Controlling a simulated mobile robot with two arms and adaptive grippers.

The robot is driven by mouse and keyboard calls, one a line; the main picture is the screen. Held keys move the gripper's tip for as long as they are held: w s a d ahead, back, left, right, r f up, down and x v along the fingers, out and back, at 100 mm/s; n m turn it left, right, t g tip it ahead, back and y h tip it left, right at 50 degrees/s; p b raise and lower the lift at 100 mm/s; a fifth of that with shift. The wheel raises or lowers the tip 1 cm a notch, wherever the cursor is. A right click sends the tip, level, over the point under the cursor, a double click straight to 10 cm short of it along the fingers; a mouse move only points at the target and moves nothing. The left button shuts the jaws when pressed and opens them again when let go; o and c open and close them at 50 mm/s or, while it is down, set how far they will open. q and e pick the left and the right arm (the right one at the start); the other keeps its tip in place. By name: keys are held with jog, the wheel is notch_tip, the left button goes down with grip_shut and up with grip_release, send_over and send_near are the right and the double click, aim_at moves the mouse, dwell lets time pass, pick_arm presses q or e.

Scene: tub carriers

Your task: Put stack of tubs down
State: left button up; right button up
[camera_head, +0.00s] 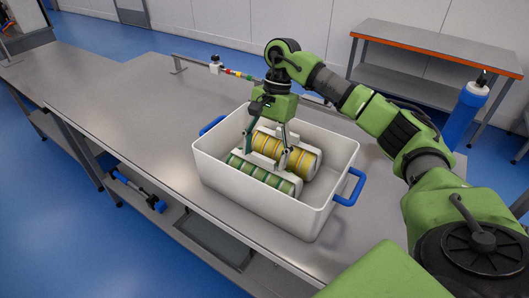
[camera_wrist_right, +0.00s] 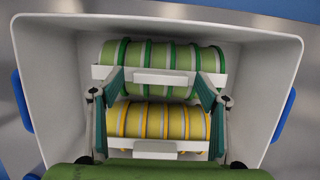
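A stack of yellow-banded tubs (camera_head: 302,163) lies on its side in a white carrier inside the white crate, towards the back. It also shows in the wrist view (camera_wrist_right: 160,122). A stack of green-banded tubs (camera_head: 262,177) lies beside it, nearer the front; it shows at the top of the wrist view (camera_wrist_right: 165,57). My right gripper (camera_head: 266,157) reaches down into the crate from above. Its fingers (camera_wrist_right: 157,75) stand wide apart, with the tubs and carrier bars showing between them. Whether the fingertips touch either carrier is not clear. My left gripper is not in view.
The white crate (camera_head: 331,205) with blue handles stands on a long metal table (camera_head: 130,110), with free room to its left. A thin rail with coloured pieces (camera_head: 236,73) is behind it. A blue bottle (camera_head: 466,115) and an orange-edged table (camera_head: 440,42) are at the right.

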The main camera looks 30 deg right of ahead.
jog(key=b+v, duration=0.1)
jog(key=v, duration=0.3)
jog(key=shift+w+r+b, duration=0.1)
jog(key=shift+w+b, duration=0.05)
jog(key=shift+b, duration=0.2)
jog(key=v, duration=0.7)
jog(key=shift+r+p, duration=0.4)
jog(key=shift+p, duration=0.05)
jog(key=shift+d, duration=0.15)
